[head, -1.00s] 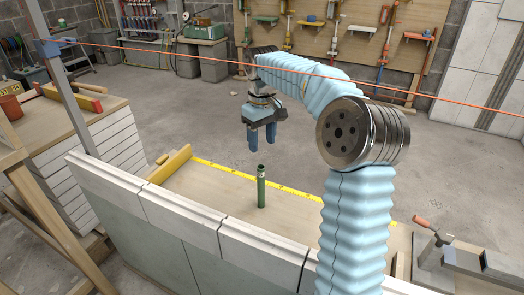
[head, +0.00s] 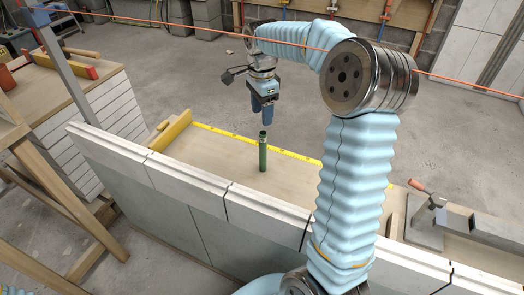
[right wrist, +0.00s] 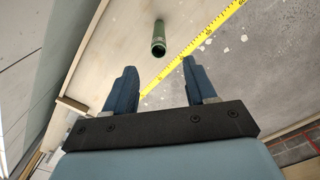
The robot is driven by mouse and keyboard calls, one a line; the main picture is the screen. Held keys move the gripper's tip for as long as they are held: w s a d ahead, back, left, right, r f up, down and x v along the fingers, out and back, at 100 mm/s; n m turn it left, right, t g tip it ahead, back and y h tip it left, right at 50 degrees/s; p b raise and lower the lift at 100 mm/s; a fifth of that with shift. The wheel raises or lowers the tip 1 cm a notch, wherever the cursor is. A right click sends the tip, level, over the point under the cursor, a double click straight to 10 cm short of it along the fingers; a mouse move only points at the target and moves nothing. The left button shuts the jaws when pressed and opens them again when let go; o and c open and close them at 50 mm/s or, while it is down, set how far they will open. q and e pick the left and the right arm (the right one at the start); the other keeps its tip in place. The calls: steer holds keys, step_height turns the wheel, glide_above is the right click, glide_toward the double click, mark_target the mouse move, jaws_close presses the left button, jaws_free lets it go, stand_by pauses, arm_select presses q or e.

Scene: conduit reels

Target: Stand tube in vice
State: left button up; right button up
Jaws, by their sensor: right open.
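The green tube (head: 263,153) stands upright on the wooden bench top (head: 215,158). In the right wrist view the tube (right wrist: 158,40) shows beyond the fingertips, in line with the gap between them. My right gripper (head: 262,120) points down just above the tube's top end, apart from it. In the right wrist view this gripper (right wrist: 158,78) is open with nothing between its two blue fingers. The grey vice (head: 437,220) with a red-orange handle sits at the right end of the bench. My left gripper is not in view.
A yellow measuring tape (head: 220,130) runs along the bench's far edge. A yellow block (head: 170,134) lies at the bench's left end. White panels (head: 185,184) line the near side. An orange line (head: 210,30) crosses high up. The bench around the tube is clear.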

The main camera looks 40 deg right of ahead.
mark_target(263, 142)
step_height(263, 142, down, 12)
steer(key=shift+s+d+f, duration=0.1)
steer(key=shift+f, duration=0.1)
steer(key=shift+c, duration=0.5)
jaws_close()
